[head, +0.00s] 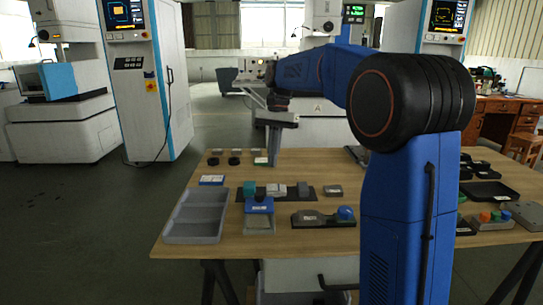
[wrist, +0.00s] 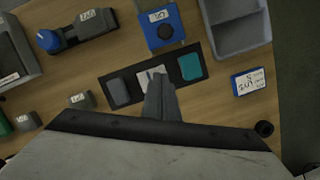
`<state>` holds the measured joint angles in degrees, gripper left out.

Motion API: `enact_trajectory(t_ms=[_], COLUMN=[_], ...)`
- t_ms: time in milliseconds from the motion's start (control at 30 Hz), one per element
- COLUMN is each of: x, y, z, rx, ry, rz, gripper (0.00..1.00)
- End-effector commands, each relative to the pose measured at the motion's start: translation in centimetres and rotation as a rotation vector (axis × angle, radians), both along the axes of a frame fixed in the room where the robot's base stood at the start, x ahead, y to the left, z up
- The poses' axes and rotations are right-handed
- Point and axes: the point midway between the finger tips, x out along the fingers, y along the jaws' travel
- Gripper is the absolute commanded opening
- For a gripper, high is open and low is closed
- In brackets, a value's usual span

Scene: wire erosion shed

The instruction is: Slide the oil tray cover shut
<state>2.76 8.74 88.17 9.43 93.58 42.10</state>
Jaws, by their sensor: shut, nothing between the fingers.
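A small box with a blue sliding cover (head: 259,206), which looks like the oil tray cover, stands near the table front. The cover sits over the box's back part, and a pale, open-looking front part (head: 259,224) shows. In the wrist view the blue cover (wrist: 161,27) is at the top, with a round black knob; the box's far end is cut off. My gripper (head: 273,163) points down behind it, above the table. In the wrist view my gripper (wrist: 157,85) is shut and empty, over the dark mat and apart from the cover.
A grey compartment tray (head: 196,217) stands left of the box. A dark mat (head: 233,194) with teal, white and grey blocks lies right behind it. A grey fixture with a blue knob (head: 346,214) is to the right. Bare wood lies between them.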

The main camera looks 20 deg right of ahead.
Motion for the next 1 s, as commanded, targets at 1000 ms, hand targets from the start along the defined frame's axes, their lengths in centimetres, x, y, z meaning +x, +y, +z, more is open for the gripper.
enact_trajectory(t_ms=[1000], x=[-4.0], y=[4.0], z=[-6.4], rx=[0.000], ry=[-0.002], rz=[0.001], gripper=[0.00])
